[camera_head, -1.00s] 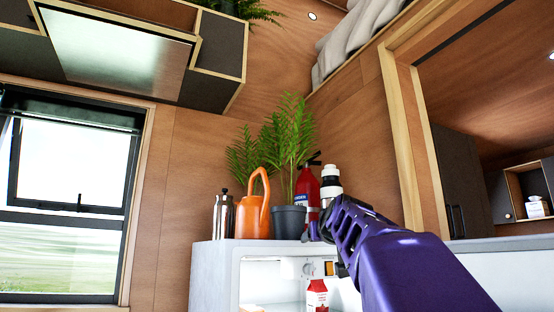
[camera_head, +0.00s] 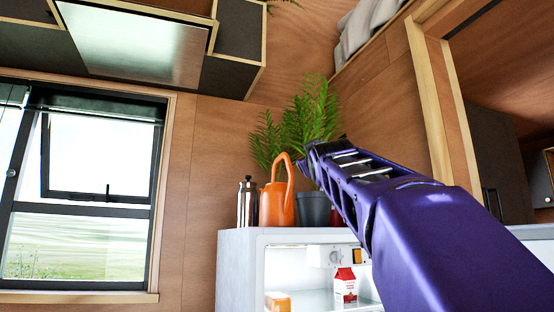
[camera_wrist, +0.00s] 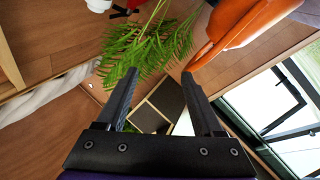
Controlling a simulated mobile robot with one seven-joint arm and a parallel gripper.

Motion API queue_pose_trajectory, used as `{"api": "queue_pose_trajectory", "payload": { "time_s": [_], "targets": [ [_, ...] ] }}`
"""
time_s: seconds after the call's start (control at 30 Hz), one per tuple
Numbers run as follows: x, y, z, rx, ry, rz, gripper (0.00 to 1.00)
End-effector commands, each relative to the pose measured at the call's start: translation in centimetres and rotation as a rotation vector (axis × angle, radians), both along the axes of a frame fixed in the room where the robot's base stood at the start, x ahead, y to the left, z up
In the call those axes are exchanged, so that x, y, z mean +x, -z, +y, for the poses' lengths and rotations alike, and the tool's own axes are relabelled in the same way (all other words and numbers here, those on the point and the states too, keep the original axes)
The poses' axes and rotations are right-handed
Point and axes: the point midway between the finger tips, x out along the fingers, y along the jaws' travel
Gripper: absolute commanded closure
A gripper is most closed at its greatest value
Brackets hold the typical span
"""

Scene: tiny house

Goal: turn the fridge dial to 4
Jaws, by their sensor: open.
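The open fridge (camera_head: 240,265) is white and stands low in the head view. A small white dial (camera_head: 334,257) sits on the control box at its upper inside wall, beside an orange-yellow square (camera_head: 357,256). The number on the dial is too small to read. My arm reaches up across the right of the head view, its far end above the fridge top and in front of the plant; the fingers cannot be made out there. In the wrist view my gripper (camera_wrist: 160,80) has its two fingers spread with nothing between them. The dial does not show in the wrist view.
On the fridge top stand an orange watering can (camera_head: 277,205), a metal press pot (camera_head: 247,203) and a potted plant (camera_head: 313,208). The plant (camera_wrist: 145,45) and watering can (camera_wrist: 245,25) are close to my fingers. A red-and-white carton (camera_head: 345,286) stands inside the fridge.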

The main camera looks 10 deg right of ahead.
Motion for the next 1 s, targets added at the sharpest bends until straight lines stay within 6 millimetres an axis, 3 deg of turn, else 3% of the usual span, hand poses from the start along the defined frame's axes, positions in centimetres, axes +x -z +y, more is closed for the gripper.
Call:
{"api": "queue_pose_trajectory", "payload": {
  "time_s": [0.1, 0.33, 1.0],
  "targets": [
    [-0.7, -1.7, 1.7, -0.051, -0.014, -0.041, 0.31],
    [-1.6, -3.6, 3.5, -0.117, -0.024, -0.092, 0.31],
    [-1.8, -4.0, 3.9, -0.131, -0.026, -0.105, 0.31]
  ]
}}
